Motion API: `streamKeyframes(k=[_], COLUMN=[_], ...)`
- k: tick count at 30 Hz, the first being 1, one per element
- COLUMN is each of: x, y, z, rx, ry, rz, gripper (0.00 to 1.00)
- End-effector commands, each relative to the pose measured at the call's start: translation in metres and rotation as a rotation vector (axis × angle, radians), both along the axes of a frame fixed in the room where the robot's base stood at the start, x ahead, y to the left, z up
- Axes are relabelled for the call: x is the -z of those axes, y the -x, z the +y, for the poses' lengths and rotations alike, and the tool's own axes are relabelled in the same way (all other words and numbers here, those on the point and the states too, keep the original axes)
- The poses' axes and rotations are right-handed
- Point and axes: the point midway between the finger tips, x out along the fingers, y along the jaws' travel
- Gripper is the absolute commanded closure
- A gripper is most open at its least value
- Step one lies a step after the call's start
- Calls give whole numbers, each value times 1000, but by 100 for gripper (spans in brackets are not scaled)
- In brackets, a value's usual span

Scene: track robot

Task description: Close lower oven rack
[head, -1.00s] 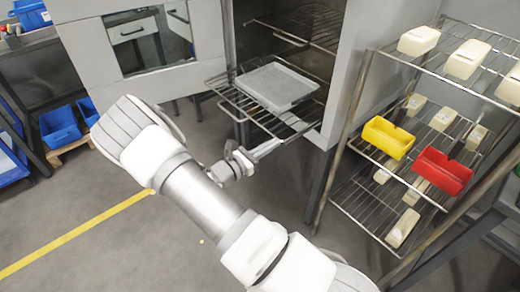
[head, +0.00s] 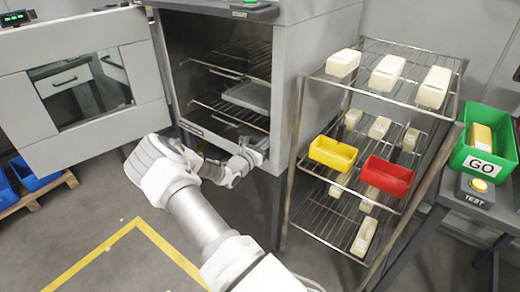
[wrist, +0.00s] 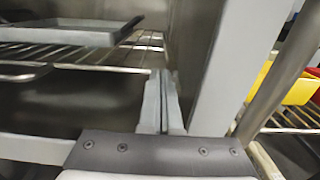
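The oven (head: 315,50) has its door (head: 85,85) swung wide open to the left. Its lower rack (head: 212,104) lies inside the oven chamber and bears a flat grey tray (head: 247,97). In the wrist view the rack's wires (wrist: 75,66) and the tray (wrist: 60,32) show at the upper left. My gripper (head: 248,155) is low at the front right of the oven opening. In the wrist view my gripper's fingers (wrist: 165,100) are together with nothing seen between them, below the right end of the rack's front. I cannot tell if they touch it.
An upper rack (head: 240,68) is inside the oven. Right of the oven stands a wire shelf (head: 345,88) with pale blocks, a yellow bin (head: 333,153) and a red bin (head: 387,176). A green bin (head: 484,150) is farther right. Floor is clear at lower left.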

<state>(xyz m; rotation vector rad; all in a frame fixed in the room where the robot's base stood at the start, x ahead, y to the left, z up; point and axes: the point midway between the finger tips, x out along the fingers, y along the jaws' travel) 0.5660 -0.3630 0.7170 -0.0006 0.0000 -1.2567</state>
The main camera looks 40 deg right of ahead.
Motion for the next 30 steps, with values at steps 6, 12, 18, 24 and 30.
streamKeyframes(k=[6,12,18,24,30], x=[0,-1,-3,-3,-4], y=[-6,-8,-9,-9,-10], z=[-19,-24,-26,-26,-17], rx=[0,0,-1,-1,-1], ry=[0,1,3,3,3], rz=[0,0,-2,-2,-2], gripper=[100,100,100,100,100])
